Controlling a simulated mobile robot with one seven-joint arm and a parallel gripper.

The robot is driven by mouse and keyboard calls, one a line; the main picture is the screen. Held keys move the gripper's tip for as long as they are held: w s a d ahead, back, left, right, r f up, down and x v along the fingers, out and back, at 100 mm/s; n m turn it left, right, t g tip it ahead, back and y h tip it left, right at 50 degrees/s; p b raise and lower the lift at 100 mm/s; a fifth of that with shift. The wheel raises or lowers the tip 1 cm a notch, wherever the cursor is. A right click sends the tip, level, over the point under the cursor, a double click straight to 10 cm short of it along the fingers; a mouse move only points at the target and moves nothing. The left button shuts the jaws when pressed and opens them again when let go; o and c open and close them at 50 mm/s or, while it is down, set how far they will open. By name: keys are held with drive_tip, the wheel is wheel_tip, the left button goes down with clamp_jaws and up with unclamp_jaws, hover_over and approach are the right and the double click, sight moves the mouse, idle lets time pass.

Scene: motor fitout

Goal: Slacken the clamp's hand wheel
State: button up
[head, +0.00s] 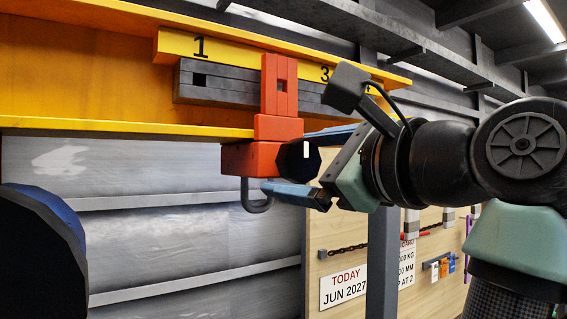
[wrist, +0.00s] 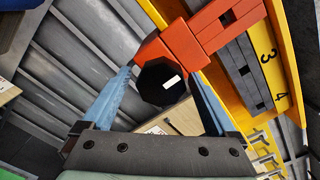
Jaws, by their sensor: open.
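The orange-red clamp (head: 252,158) hangs on the lower edge of the yellow beam (head: 205,131), with a grey hook (head: 258,204) below it. Its black hand wheel (head: 297,161) faces my arm and carries a white mark. In the wrist view the hand wheel (wrist: 163,82) lies between my two blue fingers, in front of the orange clamp body (wrist: 195,38). My gripper (head: 302,166) is open, one finger above and one below the wheel in the head view. In the wrist view the fingers (wrist: 160,92) stand either side of it. I cannot tell whether either finger touches it.
A dark grey bar (head: 215,84) and a yellow numbered strip (head: 222,51) run along the beam behind the clamp. A wooden board (head: 333,234) with a date sign (head: 343,287) and a chain stands below right. A dark blue rounded object (head: 42,255) fills the lower left.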

drive_tip(key=shift+w+a, duration=0.1)
drive_tip(key=shift+w, duration=0.1)
drive_tip(key=shift+s, duration=0.1)
drive_tip(key=shift+s+r, duration=0.1)
drive_tip(key=shift+s, duration=0.05)
drive_tip(key=c, duration=1.4)
